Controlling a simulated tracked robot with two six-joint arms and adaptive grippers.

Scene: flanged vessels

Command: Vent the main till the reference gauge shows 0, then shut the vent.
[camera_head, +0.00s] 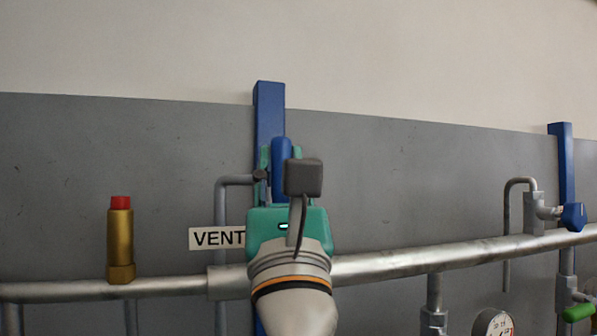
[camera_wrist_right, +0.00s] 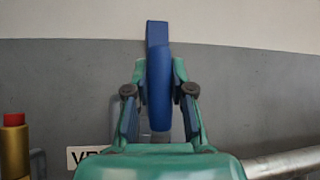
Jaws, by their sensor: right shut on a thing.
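The vent's blue handle (camera_head: 282,152) stands in front of a blue post, beside the white VENT label (camera_head: 216,238). My right gripper (camera_wrist_right: 159,76) is shut on this handle, which shows upright between the green fingers in the right wrist view (camera_wrist_right: 159,95). In the head view my right wrist and gripper hide the vent's body and part of the label. A round white gauge (camera_head: 493,324) is cut off by the bottom edge; its needle cannot be read, nor whether it is the reference gauge. My left gripper is not in view.
A silver main pipe (camera_head: 400,262) runs across. A brass fitting with a red cap (camera_head: 121,240) stands on it at left. At right are a blue valve handle (camera_head: 573,216) and a green handle (camera_head: 578,312). A grey panel (camera_head: 420,180) lies behind.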

